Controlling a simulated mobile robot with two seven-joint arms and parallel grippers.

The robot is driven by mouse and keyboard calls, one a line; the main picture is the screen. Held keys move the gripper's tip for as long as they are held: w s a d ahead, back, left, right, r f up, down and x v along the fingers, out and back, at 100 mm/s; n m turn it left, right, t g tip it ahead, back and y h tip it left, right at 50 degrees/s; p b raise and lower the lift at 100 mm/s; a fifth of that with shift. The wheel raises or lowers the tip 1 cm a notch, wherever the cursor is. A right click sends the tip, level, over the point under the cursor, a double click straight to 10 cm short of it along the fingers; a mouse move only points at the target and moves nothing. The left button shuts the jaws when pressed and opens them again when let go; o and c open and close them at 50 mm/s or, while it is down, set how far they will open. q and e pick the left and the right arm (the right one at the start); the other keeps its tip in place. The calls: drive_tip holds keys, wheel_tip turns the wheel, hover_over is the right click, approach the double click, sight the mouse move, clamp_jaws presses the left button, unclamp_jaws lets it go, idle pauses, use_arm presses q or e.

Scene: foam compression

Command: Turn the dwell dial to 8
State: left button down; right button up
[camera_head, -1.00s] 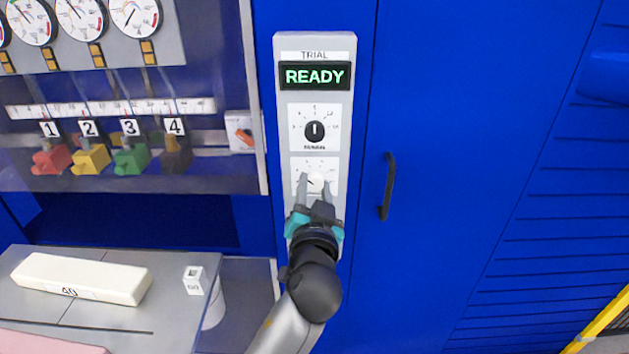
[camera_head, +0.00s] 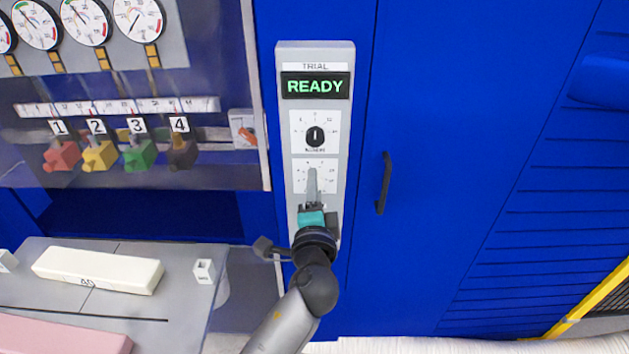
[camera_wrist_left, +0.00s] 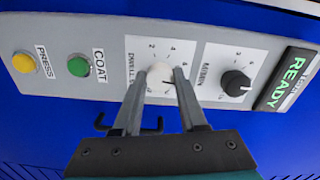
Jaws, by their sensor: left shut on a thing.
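The dwell dial (camera_wrist_left: 160,71) is a pale round knob on a white numbered plate (camera_wrist_left: 143,49) in the left wrist view. My left gripper (camera_wrist_left: 165,76) is shut on it, one finger at each side. A short dark mark on the knob seems to point right and slightly down in that view; the number there is hard to read. In the head view, my left gripper (camera_head: 312,172) covers the dial, its fingers seen edge-on in front of the lower scale plate (camera_head: 332,166). My right gripper is not in view.
A black dial (camera_head: 315,137) sits above, below the green READY display (camera_head: 315,86). In the wrist view, a green button (camera_wrist_left: 79,66) and a yellow button (camera_wrist_left: 24,62) share the panel. A black door handle (camera_head: 384,182) is to the right.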

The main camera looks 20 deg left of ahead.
use_arm(q)
drive_tip(key=shift+r+m+p, duration=0.15)
drive_tip(key=shift+m+p, duration=0.5)
drive_tip(key=shift+m, duration=0.85)
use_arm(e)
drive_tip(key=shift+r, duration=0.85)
use_arm(q)
drive_tip(key=shift+c, duration=2.2)
unclamp_jaws()
